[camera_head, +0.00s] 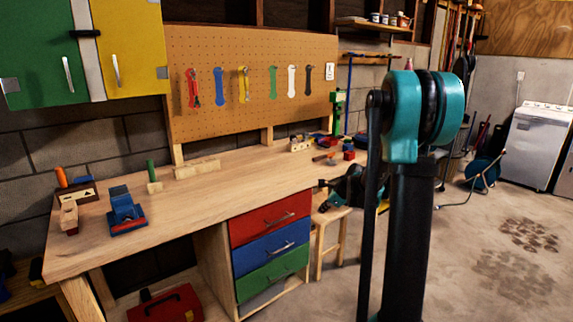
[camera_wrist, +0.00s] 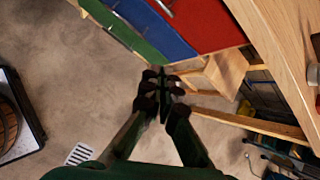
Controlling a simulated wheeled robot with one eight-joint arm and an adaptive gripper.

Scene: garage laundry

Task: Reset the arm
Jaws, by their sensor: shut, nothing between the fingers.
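My gripper (camera_wrist: 160,88) shows in the middle of the wrist view. Its two dark fingers meet at the tips, with nothing between them. It hangs over the bare floor beside the workbench drawers. In the head view my arm's teal and black joint and dark column stand right of centre. Part of my arm shows behind the column, near the stool, and its end is mostly hidden there.
A wooden workbench (camera_head: 95,250) has red, blue and green drawers (camera_head: 270,247) and several toys on top. A wooden stool (camera_head: 327,218) stands at its right end. A pegboard (camera_head: 250,52) hangs behind. Concrete floor (camera_head: 480,230) is open at right, before a white washer (camera_head: 537,135).

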